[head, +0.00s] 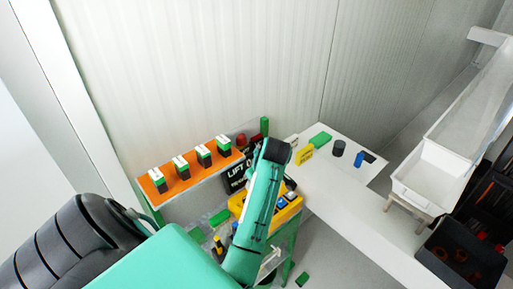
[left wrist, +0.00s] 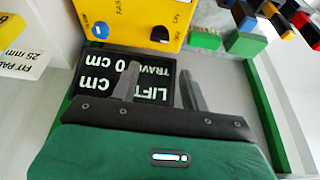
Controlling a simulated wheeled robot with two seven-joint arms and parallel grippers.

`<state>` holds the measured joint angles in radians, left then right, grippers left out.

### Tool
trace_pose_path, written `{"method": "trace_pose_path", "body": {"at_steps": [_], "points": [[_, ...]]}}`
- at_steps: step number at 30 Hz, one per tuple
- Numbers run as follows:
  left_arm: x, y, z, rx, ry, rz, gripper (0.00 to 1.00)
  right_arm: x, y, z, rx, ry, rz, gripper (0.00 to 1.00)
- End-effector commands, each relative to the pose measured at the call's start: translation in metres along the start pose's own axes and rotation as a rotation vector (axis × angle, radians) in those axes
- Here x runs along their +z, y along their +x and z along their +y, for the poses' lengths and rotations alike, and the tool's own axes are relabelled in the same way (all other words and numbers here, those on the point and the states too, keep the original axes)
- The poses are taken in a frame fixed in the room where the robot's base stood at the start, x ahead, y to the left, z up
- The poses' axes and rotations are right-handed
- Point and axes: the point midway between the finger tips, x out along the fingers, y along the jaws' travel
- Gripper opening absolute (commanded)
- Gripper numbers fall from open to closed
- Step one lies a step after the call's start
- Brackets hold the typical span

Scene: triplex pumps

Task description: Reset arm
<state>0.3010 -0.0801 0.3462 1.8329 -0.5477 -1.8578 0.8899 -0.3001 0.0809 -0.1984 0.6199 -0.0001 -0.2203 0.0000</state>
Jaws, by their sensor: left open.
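My left arm (head: 254,215) reaches in from the left of the head view, with its teal link pointing up to a dark joint. Its gripper is hidden in the head view. In the left wrist view the left gripper (left wrist: 157,80) shows two grey fingers standing apart, with nothing between them. My right gripper is not in view.
A yellow control box (head: 290,207) stands beside the arm. An orange shelf (head: 190,180) with several green-and-black blocks is at left. A white tray (head: 428,172) and a black crate (head: 462,256) are at right.

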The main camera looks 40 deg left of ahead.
Motion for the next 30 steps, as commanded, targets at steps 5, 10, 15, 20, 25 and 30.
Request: {"method": "trace_pose_path", "body": {"at_steps": [5, 10, 15, 20, 25, 30], "points": [[0.0, 0.0, 0.0, 0.0, 0.0, 0.001, 0.45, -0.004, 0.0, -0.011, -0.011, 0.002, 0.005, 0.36], [0.0, 0.0, 0.0, 0.0, 0.0, 0.001, 0.45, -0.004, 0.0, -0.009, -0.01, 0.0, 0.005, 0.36], [0.0, 0.0, 0.0, 0.0, 0.002, 0.001, 0.45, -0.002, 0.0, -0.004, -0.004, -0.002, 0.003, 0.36], [0.008, 0.005, -0.011, 0.018, 0.08, 0.017, 0.45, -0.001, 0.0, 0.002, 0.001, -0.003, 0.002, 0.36], [0.035, 0.012, -0.042, 0.076, 0.331, 0.048, 0.45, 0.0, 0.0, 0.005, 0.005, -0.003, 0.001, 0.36], [0.076, 0.011, -0.079, 0.159, 0.642, 0.064, 0.45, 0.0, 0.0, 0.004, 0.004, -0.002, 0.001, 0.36]]}}
